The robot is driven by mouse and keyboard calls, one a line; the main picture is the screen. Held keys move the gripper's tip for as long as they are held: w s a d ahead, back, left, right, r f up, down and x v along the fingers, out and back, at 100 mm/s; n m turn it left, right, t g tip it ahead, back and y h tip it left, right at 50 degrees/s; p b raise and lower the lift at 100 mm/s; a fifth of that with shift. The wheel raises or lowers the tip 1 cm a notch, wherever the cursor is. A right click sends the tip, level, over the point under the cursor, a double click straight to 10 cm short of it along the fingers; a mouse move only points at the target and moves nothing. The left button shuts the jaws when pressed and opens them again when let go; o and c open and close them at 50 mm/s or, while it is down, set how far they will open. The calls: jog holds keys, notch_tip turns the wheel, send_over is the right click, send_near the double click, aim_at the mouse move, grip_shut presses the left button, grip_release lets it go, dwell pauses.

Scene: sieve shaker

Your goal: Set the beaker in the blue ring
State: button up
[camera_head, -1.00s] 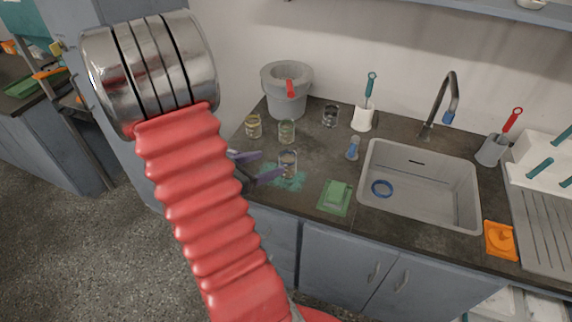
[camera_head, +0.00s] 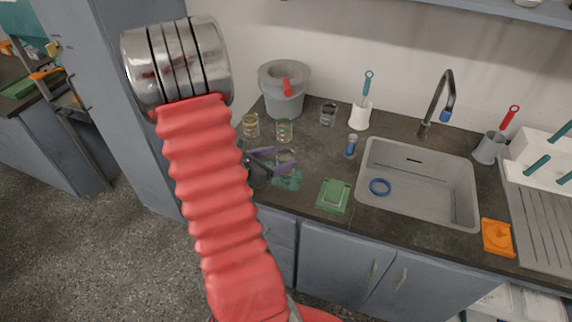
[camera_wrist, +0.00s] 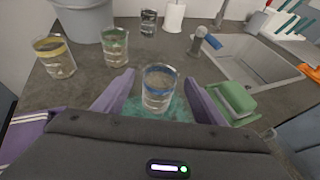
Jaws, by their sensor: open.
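A clear glass beaker with a blue band (camera_wrist: 158,88) stands upright on the counter in the wrist view, over a teal patch. In the head view the same beaker (camera_head: 287,155) is partly hidden by my purple fingers. My gripper (camera_wrist: 159,98) is open, with one finger on each side of the beaker and gaps visible between. In the head view my gripper (camera_head: 281,161) reaches in from the left at the beaker.
A yellow-banded beaker (camera_wrist: 54,56), a green-banded beaker (camera_wrist: 115,47) and a dark-banded beaker (camera_wrist: 148,22) stand behind. The sink (camera_head: 420,208) has a tall tap (camera_head: 447,98).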

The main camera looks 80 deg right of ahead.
aim_at(290, 153)
jog(key=shift+x, duration=1)
jog(key=shift+x, duration=2.55)
jog(key=shift+r, duration=0.15)
jog(key=shift+c, duration=0.4)
jog(key=c, duration=1.2)
jog(key=shift+o, duration=0.2)
jog(key=shift+r, duration=0.15)
notch_tip(290, 153, up, 10)
